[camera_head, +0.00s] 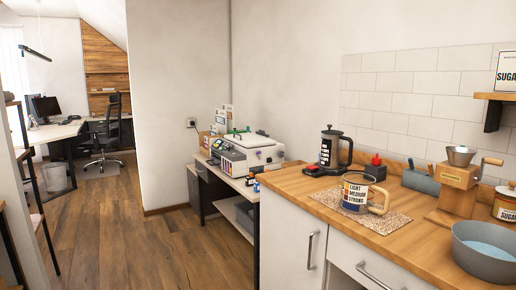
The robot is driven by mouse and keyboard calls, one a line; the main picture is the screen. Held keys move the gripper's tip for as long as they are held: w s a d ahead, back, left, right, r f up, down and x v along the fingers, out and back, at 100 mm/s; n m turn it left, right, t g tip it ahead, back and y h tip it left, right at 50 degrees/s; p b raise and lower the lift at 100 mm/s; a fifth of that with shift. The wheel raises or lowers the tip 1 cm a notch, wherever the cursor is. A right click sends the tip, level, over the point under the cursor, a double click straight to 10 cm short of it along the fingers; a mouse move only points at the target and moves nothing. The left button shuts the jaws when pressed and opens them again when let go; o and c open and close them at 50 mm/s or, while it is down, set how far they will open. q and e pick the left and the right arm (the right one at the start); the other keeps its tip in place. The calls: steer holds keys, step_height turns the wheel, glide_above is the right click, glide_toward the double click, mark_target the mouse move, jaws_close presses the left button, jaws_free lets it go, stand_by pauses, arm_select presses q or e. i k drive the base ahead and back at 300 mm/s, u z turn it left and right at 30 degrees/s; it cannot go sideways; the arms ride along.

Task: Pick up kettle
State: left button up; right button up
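A dark kettle-like vessel (333,149) with a white printed label and a black handle on its right side stands upright at the back left of the wooden counter (290,186). A flat dark item (314,170) lies at its foot on the left; I cannot tell whether the vessel rests on it. Neither of my grippers is in view.
A printed mug (355,194) stands on a speckled mat in front of the vessel. A red-topped dark object (376,168), a wooden grinder (459,180) and a grey bowl (485,250) are to the right. A printer (245,153) sits on a lower desk. Floor (130,235) at left is clear.

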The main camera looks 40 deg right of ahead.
mark_target(331, 155)
steer(key=z, duration=0.25)
steer(key=i, duration=1.45)
steer(key=z, duration=0.85)
